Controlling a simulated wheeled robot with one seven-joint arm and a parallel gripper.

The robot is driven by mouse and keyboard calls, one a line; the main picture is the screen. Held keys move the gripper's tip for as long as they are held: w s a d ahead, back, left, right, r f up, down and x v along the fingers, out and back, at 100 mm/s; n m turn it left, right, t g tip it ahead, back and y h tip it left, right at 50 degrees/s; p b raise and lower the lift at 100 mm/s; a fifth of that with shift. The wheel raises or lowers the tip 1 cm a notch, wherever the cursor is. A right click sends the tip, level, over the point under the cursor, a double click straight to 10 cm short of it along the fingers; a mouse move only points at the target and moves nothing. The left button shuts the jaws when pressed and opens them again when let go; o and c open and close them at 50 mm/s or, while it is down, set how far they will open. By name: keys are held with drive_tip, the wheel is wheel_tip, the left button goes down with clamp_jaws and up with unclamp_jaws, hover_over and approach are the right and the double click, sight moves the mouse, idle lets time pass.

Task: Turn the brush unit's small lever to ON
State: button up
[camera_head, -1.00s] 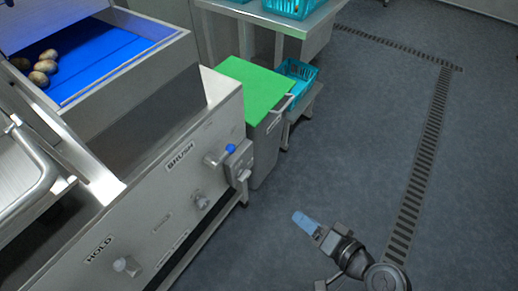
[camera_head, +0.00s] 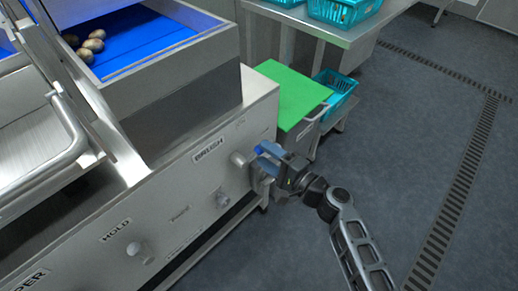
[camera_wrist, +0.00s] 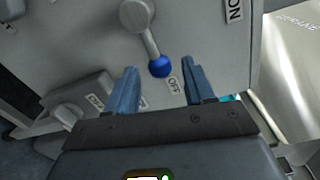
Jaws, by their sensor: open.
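The brush unit's small lever (camera_wrist: 148,42) is a grey arm with a blue ball end on a round hub, on a steel panel. In the wrist view the ball lies beside the OFF label (camera_wrist: 173,85); the ON label (camera_wrist: 235,10) is up to the right. My gripper (camera_wrist: 161,72) is open, with one blue finger on each side of the ball in the picture. I cannot tell whether either finger touches it. In the head view my gripper (camera_head: 263,158) is at the panel's right end, below and right of the BRUSH label (camera_head: 209,149), partly covering the lever.
Other knobs stick out of the panel, one beside the HOLD label (camera_head: 116,230). A green-topped bin (camera_head: 290,90) stands just beyond the panel's end, near a table (camera_head: 345,38) with teal baskets. The floor (camera_head: 400,150) to the right is clear.

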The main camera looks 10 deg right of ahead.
sight(259, 149)
drive_tip(key=shift+x, duration=1.7)
clamp_jaws()
